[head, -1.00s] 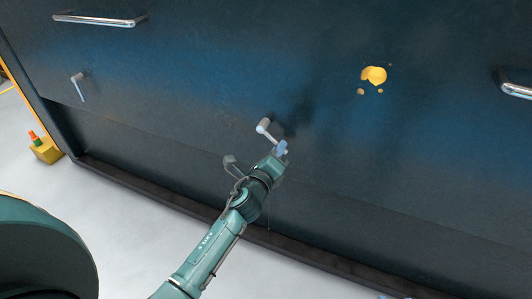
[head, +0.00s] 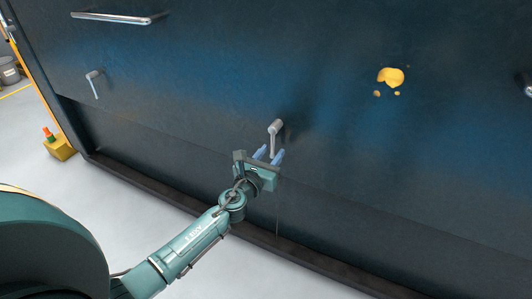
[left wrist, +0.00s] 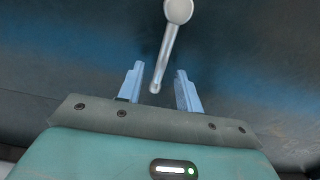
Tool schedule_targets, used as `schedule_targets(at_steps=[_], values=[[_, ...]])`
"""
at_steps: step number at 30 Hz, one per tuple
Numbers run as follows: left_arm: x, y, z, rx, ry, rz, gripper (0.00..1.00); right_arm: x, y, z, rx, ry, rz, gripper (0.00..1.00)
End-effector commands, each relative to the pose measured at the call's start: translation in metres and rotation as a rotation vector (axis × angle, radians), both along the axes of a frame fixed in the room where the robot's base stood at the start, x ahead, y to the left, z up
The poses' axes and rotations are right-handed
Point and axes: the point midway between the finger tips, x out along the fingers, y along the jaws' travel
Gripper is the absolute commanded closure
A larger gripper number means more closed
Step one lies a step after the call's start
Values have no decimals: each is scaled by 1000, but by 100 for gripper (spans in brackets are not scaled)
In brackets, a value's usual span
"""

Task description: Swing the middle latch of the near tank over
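The middle latch (head: 275,136) is a grey lever on the dark front of the near tank (head: 200,110). Its round pivot is at the top, and its handle hangs nearly straight down, leaning slightly left. My left gripper (head: 269,154) is just below it, with its two blue fingers apart. In the left wrist view, the latch (left wrist: 168,50) points down with its tip between the open fingers (left wrist: 158,72), with a gap on each side. I see no finger touching it. My right gripper is out of view.
Another latch (head: 94,84) hangs at the left of the tank front, below a metal bar handle (head: 118,17). Yellow spots (head: 391,77) mark the panel at right. A dark ledge (head: 180,196) runs along the tank's bottom. A yellow block (head: 60,150) stands on the pale floor at left.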

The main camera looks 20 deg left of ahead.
Motion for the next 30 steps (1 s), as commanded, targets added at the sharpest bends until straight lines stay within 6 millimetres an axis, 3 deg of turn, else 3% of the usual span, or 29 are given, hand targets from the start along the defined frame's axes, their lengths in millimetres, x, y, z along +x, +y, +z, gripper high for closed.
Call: schedule_targets(at_steps=[5, 21, 30], values=[[-6, 0, 0, -1, 1, 0, 65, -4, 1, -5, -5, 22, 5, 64], [-57, 2, 0, -2, 1, 0, 65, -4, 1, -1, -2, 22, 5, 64], [-60, 2, 0, -2, 0, 0, 65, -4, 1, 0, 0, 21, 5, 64]])
